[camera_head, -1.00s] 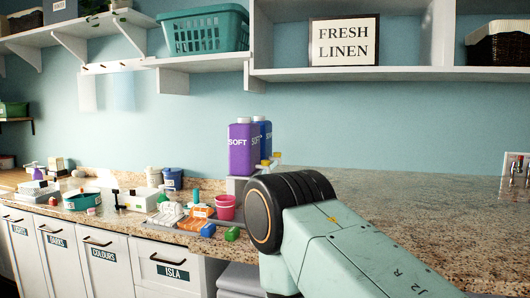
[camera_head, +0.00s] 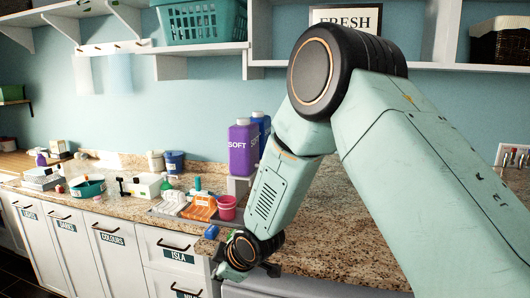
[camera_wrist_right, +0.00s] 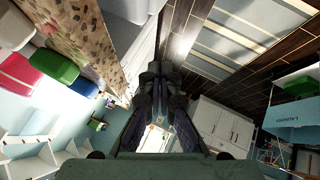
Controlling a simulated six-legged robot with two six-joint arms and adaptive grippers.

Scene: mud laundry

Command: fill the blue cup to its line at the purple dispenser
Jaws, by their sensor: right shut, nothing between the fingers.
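The purple dispenser (camera_head: 243,148), marked SOFT, stands upright on a light stand at the back of the granite counter. A small blue object (camera_head: 211,231) lies at the counter's front edge; I cannot tell if it is the blue cup. A blue object also shows in the right wrist view (camera_wrist_right: 83,87), beside a green one. My right gripper (camera_head: 226,273) is low in front of the counter edge, below the small blue object and apart from it. In the right wrist view its fingers (camera_wrist_right: 160,82) are shut and empty. My left gripper is out of view.
A pink cup (camera_head: 227,208) stands by the dispenser stand. A blue bottle (camera_head: 262,130) stands behind the purple one. An orange cloth (camera_head: 202,207), brushes and a dark-lidded blue canister (camera_head: 174,162) are further left. My right arm hides much of the right counter.

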